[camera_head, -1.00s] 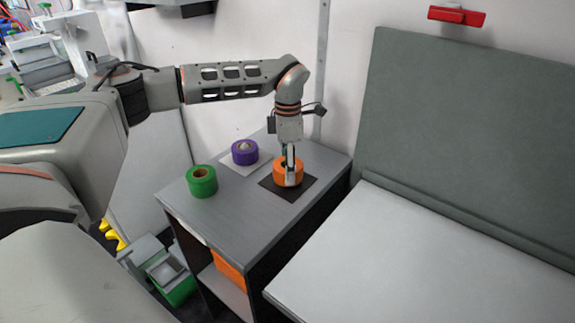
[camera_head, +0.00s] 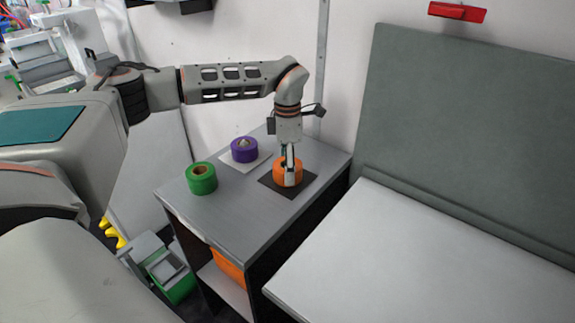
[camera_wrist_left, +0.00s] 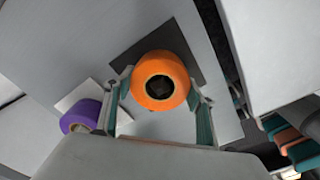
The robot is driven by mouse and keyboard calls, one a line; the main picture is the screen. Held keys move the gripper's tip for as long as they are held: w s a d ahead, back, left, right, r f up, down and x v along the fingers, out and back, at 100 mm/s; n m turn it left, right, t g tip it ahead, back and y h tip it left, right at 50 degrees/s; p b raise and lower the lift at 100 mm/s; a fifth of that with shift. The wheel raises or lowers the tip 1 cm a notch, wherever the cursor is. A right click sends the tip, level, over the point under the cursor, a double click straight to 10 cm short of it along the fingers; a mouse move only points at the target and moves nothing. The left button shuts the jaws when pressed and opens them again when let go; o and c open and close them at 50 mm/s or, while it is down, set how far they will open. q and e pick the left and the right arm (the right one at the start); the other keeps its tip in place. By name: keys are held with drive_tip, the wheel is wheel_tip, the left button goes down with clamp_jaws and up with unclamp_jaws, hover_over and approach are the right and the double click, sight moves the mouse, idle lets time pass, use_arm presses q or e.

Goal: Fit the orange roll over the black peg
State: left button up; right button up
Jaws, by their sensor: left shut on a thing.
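The orange roll (camera_head: 286,176) is over the dark square mat (camera_head: 302,187) on the grey cabinet top. My left gripper (camera_head: 289,178) comes down from above and is shut on the roll. In the left wrist view the orange roll (camera_wrist_left: 160,81) sits between the two fingers. Its hole looks dark, with a small blackish shape inside that may be the black peg. The peg is otherwise hidden, and I cannot tell whether the roll is around it or touching the mat. My right gripper is not in view.
A green roll (camera_head: 202,179) stands at the cabinet's left edge. A purple roll (camera_head: 244,151) is on a white mat (camera_head: 231,163), with a light peg top in its hole. A padded bench (camera_head: 430,250) is right of the cabinet, and the wall is behind.

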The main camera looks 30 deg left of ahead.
use_arm(q)
drive_tip(key=o, duration=0.9)
